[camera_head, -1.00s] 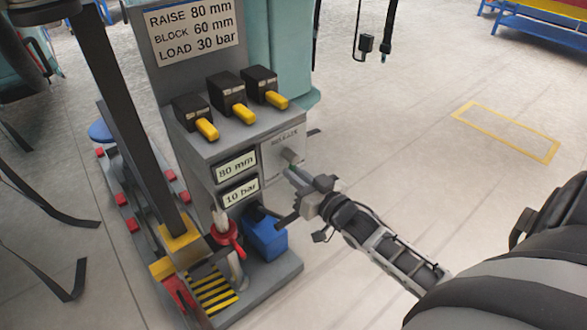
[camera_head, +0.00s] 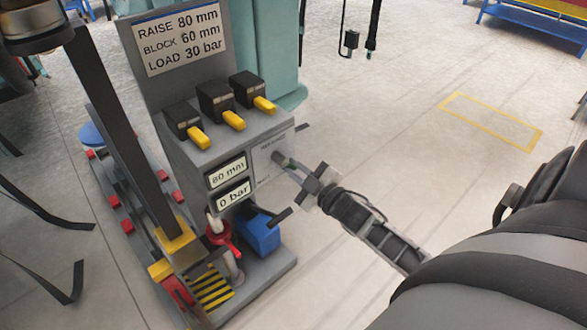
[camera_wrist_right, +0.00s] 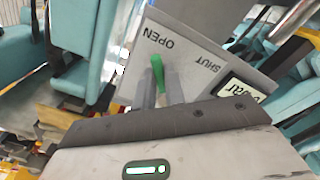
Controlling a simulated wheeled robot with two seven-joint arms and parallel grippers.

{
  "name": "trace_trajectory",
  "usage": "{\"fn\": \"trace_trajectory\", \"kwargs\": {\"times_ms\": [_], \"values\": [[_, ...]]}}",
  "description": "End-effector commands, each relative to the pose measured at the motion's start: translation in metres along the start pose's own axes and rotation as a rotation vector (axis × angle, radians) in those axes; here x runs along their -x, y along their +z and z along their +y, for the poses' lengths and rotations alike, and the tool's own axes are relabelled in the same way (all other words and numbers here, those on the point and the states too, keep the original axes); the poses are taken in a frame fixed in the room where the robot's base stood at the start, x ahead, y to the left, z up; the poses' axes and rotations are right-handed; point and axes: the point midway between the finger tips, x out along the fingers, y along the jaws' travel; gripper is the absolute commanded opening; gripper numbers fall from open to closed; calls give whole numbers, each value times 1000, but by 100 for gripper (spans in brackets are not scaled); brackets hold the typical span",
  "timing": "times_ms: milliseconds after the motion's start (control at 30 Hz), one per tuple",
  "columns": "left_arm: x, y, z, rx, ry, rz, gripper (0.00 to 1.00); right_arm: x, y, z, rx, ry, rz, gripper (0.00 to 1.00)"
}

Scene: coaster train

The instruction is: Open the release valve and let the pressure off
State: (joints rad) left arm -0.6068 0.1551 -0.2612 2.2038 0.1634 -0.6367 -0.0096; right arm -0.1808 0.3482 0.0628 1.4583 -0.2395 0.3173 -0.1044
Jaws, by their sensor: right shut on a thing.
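The release valve plate (camera_head: 268,160) is on the right side of the grey pump console (camera_head: 235,140). In the right wrist view the plate (camera_wrist_right: 190,58) reads OPEN and SHUT, and the valve's green lever (camera_wrist_right: 158,74) lies just below the word OPEN. My right gripper (camera_head: 289,166) is shut on the lever, with its fingers on both sides of it. The lower display (camera_head: 233,194) reads 0 bar; the upper display (camera_head: 227,171) reads 80 mm. My left gripper is not in view.
Several black switches with yellow levers (camera_head: 233,120) top the console. A sign (camera_head: 180,39) above reads RAISE 80 mm, BLOCK 60 mm, LOAD 30 bar. A red-handled part (camera_head: 220,239) and a blue box (camera_head: 261,233) sit low in front. The floor to the right is open.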

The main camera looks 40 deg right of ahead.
Motion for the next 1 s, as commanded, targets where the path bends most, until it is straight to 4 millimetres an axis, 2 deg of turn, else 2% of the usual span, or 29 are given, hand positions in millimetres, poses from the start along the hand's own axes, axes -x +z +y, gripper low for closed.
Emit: {"fn": "trace_trajectory", "kwargs": {"times_ms": [300,800,833,867,900,1000], "values": [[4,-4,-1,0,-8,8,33,0,-1,4,102,1,3,0],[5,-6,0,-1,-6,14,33,-1,-1,5,118,1,3,0],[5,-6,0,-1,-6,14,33,-1,-1,5,118,1,3,20],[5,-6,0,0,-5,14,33,-1,-1,5,118,1,3,28],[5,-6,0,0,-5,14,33,-1,-1,5,117,1,3,34],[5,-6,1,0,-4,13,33,0,-1,4,116,1,2,34]]}}
